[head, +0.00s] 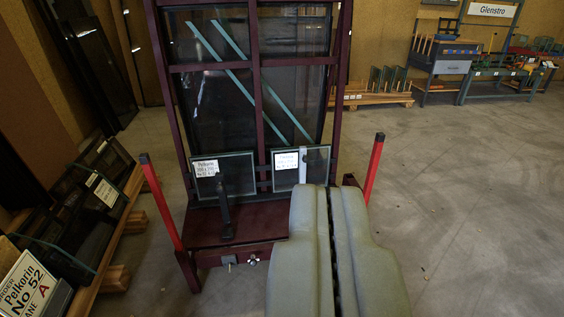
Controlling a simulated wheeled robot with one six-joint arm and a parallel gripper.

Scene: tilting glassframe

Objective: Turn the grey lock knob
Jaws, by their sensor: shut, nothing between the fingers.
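A dark red tilting glass frame (258,120) stands upright in the middle of the head view. On its low front beam is a small pale grey knob (253,260) with several lobes, probably the lock knob. A small grey fitting (228,260) sits just left of it. My gripper (325,192) is large and grey-green at the lower right, its two fingers shut together with a thin dark gap and nothing held. Its tips overlap the frame's lower right in the picture, up and right of the knob. It hides part of the front beam.
A dark upright lever (225,210) stands on the frame's base. Two red posts (161,203) (375,167) flank the frame. Small labelled panes (225,178) lean on it. Racks of glass (100,215) line the left. Open concrete floor (470,200) lies to the right.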

